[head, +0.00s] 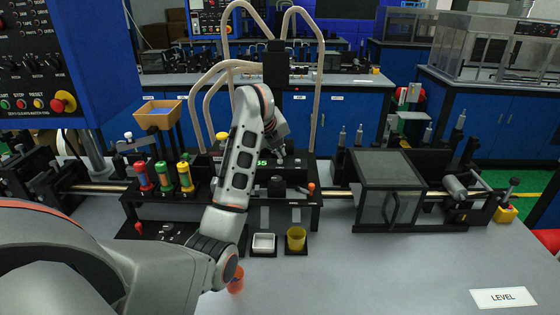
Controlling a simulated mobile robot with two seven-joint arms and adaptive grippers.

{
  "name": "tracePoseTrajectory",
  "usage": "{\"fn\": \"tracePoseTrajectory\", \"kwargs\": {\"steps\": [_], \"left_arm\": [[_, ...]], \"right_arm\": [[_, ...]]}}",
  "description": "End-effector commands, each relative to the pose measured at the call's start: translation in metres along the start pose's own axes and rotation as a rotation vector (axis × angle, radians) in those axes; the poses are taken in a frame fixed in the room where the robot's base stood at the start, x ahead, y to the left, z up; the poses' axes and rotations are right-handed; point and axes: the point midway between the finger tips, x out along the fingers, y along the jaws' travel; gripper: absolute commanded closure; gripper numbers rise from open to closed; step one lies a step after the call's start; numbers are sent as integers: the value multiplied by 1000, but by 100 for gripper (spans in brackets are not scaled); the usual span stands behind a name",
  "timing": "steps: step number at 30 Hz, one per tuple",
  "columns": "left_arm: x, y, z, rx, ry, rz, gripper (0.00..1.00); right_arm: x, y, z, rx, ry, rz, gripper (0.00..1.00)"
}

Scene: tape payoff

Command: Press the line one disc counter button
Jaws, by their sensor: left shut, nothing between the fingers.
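A dark counter box with green digits (262,162) stands on the black bench fixture in the middle, partly hidden behind my left forearm. A yellow round knob or button (222,136) shows just left of the forearm; I cannot tell whether it is the line one disc counter button. My left arm rises from the lower left, and its wrist bends down over the fixture. My left gripper (279,148) is small and dark against the fixture near the counter. It is shut and empty; I cannot tell whether it touches anything. My right gripper is not in view.
Red, green and yellow spools (164,177) stand left of the arm. A clear-sided box (388,190) stands right. The front right table is clear around the LEVEL sign (503,298).

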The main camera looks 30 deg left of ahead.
Motion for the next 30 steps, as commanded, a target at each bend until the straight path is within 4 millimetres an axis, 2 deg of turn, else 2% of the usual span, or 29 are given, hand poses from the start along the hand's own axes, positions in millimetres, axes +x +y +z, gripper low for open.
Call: {"fn": "tracePoseTrajectory", "kwargs": {"steps": [30], "left_arm": [[8, 4, -4, -1, 1, 0, 100]], "right_arm": [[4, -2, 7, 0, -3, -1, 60]]}}
